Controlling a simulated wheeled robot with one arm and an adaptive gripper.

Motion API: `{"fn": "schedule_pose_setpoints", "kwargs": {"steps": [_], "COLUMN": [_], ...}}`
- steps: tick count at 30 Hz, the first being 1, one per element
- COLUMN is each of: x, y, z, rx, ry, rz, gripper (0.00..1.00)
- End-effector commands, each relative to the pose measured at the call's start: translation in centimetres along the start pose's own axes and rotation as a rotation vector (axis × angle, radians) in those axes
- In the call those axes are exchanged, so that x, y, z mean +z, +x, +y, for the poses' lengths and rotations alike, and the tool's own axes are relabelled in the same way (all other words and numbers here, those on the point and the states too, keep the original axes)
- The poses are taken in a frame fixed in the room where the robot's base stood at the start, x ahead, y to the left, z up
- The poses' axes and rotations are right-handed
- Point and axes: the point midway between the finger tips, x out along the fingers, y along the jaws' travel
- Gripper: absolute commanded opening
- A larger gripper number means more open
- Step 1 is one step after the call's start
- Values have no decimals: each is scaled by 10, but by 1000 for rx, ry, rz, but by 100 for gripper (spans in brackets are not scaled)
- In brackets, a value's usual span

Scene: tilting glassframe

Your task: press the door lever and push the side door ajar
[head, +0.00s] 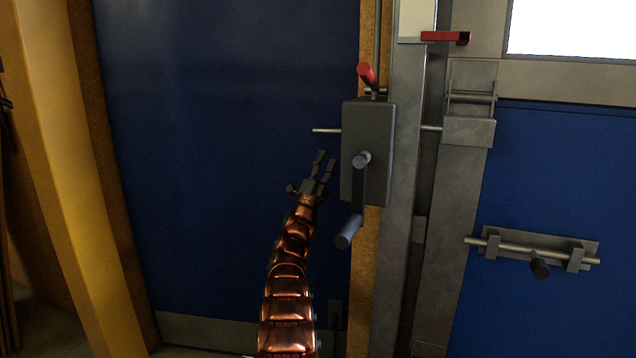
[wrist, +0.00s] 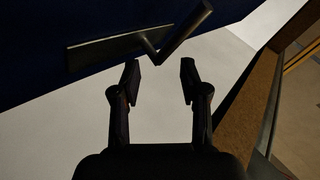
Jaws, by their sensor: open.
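The blue side door (head: 225,150) fills the left half of the head view and looks shut. A grey lock box (head: 380,135) is mounted at its right edge. A cranked lever (head: 349,231) hangs from the box's round pivot, its cylindrical grip low. My gripper (head: 326,157) is open and empty, just left of the box and lever, apart from them in the picture. In the wrist view, a dark handle (wrist: 186,33) on a flat plate (wrist: 105,52) shows beyond my open fingertips (wrist: 160,72). I cannot tell the exact depth gap.
A red-gripped handle (head: 367,75) rises above the box. A thin rod crosses behind it to a metal bracket (head: 468,132) on the grey post (head: 400,180). A second blue panel (head: 560,190) with a sliding bolt (head: 530,250) is at right. A yellow post (head: 60,150) stands at left.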

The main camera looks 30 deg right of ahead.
Motion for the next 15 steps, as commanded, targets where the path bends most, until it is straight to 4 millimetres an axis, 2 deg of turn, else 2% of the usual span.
{"fn": "schedule_pose_setpoints", "kwargs": {"steps": [15], "x": [1], "y": [-53], "z": [1], "rx": [4], "ry": [1], "rz": [-2], "gripper": [44]}}
